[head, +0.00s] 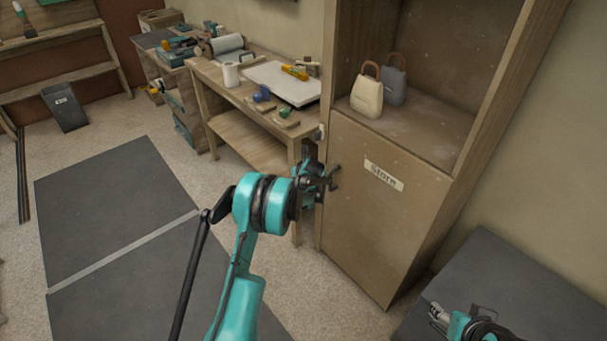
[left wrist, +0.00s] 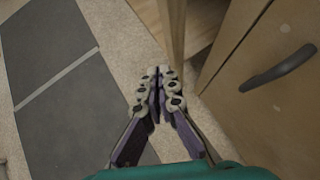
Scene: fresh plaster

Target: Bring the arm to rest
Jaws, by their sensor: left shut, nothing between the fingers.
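My left arm reaches up from the bottom middle of the head view. Its gripper (head: 325,180) is in front of the left edge of the wooden cabinet. In the left wrist view the gripper's fingers (left wrist: 160,75) are together with nothing between them, above the floor and beside a table leg. A dark cabinet handle (left wrist: 280,68) is to their right, apart from them. My right gripper (head: 437,312) is at the bottom right of the head view, over a dark surface. It is too small to tell whether its fingers are open.
A cream bag (head: 367,95) and a grey bag (head: 394,82) stand on the shelf above. A cluttered workbench (head: 215,85) is to its left. Dark mats (head: 115,200) lie on the open floor at left.

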